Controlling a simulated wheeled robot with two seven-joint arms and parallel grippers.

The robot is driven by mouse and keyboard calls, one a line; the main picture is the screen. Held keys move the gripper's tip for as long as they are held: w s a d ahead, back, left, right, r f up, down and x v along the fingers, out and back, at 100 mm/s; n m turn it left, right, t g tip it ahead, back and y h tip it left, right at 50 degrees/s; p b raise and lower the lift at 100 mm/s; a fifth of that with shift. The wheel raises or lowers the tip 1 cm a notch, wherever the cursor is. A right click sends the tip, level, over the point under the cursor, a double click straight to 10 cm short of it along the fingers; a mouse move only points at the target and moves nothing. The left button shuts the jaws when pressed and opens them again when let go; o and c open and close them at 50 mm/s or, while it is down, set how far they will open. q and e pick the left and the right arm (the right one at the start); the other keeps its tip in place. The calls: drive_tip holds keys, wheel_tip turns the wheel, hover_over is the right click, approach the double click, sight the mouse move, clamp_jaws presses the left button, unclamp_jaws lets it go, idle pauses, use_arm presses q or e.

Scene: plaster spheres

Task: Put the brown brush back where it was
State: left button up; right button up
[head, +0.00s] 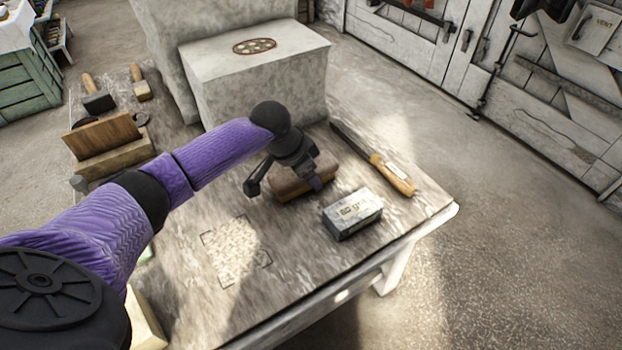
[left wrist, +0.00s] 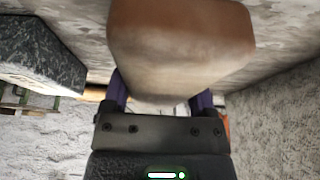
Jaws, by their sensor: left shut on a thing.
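The brown brush (head: 325,170) is a rounded brown block in the head view, near the grey plaster block on the table. My left gripper (head: 297,183) is over it from above, with its fingers shut on it. In the left wrist view the brush (left wrist: 180,45) fills the top middle between the two fingers (left wrist: 160,95). I cannot tell whether the brush touches the table or is just above it. A pale patch with dark corner marks (head: 237,252) lies bare on the table, left of and nearer than the brush. My right gripper is in neither view.
A grit block (head: 352,214) sits close at right of the brush; a wooden-handled tool (head: 392,175) lies behind it. The plaster block (head: 260,85) stands behind. A wooden holder (head: 110,145) and two small brushes (head: 97,98) are at the left. The table's front edge (head: 330,300) is near.

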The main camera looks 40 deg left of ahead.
use_arm(q)
drive_tip(key=shift+r, duration=0.1)
drive_tip(key=shift+c, duration=0.6)
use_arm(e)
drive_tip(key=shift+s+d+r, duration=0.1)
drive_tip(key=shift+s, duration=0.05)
use_arm(q)
drive_tip(key=o, duration=1.1)
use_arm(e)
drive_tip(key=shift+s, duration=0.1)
use_arm(q)
drive_tip(key=p+v, duration=0.9)
drive_tip(key=v, duration=0.2)
drive_tip(key=shift+r, duration=0.4)
drive_tip(key=shift+s+r, duration=0.15)
drive_tip(key=shift+r, duration=0.05)
drive_tip(key=shift+f, duration=0.1)
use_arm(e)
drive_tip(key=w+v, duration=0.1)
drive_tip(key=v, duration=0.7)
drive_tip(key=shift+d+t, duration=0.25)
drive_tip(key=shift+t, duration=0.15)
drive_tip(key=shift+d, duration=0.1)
